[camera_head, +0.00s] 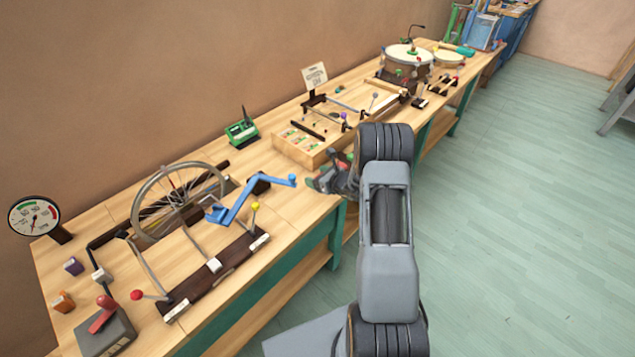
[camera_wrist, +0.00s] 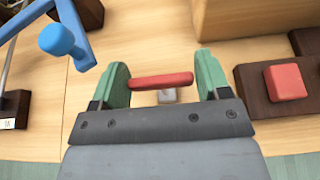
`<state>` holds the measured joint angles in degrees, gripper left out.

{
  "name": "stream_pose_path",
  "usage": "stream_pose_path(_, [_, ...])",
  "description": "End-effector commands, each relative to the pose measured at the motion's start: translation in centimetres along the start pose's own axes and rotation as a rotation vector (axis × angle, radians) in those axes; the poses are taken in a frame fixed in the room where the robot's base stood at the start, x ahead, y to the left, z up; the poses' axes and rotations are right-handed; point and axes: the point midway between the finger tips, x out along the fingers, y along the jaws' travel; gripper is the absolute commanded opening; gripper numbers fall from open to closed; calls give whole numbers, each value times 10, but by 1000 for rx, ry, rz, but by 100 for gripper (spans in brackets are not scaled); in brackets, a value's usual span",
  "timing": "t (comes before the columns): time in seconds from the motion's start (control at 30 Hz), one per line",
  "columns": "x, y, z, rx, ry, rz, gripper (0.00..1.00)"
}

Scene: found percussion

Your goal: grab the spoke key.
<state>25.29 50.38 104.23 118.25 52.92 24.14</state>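A small T-shaped tool with a red bar handle (camera_wrist: 161,81) and a short grey metal stub beneath it, which looks like the spoke key, is in the wrist view. It lies between my gripper's (camera_wrist: 162,72) two green fingers. The fingers are wide apart and the bar spans most of the gap. Its ends look close to both fingers; I cannot tell whether they touch. In the head view my gripper (camera_head: 322,182) is low at the bench's front edge, and the tool is not clearly seen there.
The wooden bench (camera_wrist: 235,55) lies below. A blue crank (camera_wrist: 62,40) is close on the left, and a dark block with a red button (camera_wrist: 285,82) on the right. In the head view a spoked wheel (camera_head: 178,205) stands left and a wooden box (camera_head: 308,158) behind my gripper.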

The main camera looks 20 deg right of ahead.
Motion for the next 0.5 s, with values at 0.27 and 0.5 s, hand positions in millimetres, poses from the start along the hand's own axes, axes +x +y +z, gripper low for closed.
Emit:
stream_pose_path(0.27, [0, 0, 0, 0, 0, 0, 43])
stream_pose_path(0.5, [0, 0, 0, 0, 0, 0, 22])
